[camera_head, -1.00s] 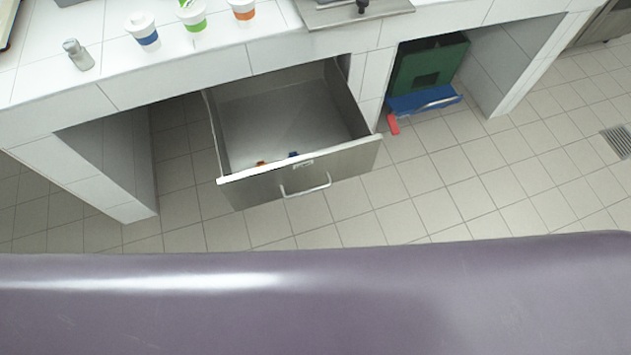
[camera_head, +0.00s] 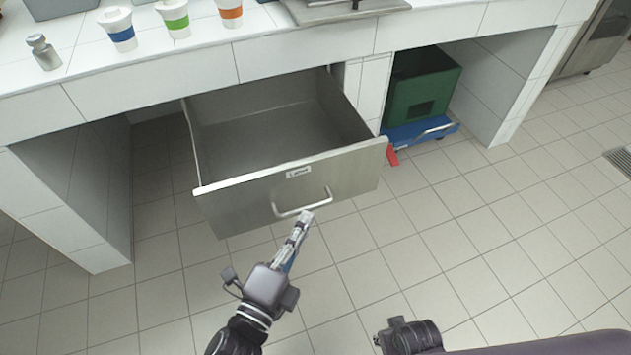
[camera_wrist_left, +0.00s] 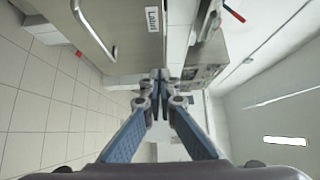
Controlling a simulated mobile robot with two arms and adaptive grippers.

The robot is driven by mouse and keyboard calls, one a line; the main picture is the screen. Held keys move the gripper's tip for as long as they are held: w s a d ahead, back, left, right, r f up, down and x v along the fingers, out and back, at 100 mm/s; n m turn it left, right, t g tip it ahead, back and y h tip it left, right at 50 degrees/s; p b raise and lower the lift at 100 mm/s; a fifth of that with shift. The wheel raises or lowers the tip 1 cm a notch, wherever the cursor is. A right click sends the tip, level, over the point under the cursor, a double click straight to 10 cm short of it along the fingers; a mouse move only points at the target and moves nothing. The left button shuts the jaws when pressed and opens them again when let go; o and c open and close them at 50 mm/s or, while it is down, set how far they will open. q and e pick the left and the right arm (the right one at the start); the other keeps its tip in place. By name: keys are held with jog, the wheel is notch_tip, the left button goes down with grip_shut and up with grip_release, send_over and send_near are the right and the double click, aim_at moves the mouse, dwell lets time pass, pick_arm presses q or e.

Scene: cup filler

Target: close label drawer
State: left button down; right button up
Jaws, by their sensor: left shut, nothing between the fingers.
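The label drawer (camera_head: 232,203) is a steel drawer under the tiled counter, pulled well out. Its front bears a small label (camera_head: 298,172) and a bar handle (camera_head: 302,203). The inside that shows looks bare. My left gripper (camera_head: 305,217) is shut and empty, its fingertips close to the handle at the drawer front; I cannot tell whether they touch. In the left wrist view the shut fingers (camera_wrist_left: 159,76) point along the drawer front, with the handle (camera_wrist_left: 92,28) at upper left.
Blue (camera_head: 118,30), green (camera_head: 174,18) and orange (camera_head: 230,12) banded cups and a metal shaker (camera_head: 43,52) stand on the counter. A green crate (camera_head: 422,85) sits on a blue dolly (camera_head: 420,132) with a red part, right of the drawer. The tiled floor in front is clear.

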pick_arm(q)
send_near(322, 162)
jog(key=w+d, duration=0.1)
jog(key=d, duration=0.3)
jog(key=w, duration=0.3)
jog(key=shift+w+a, duration=0.2)
jog(key=shift+a, duration=0.15)
jog(key=shift+w+a, duration=0.15)
jog(key=shift+w, duration=0.25)
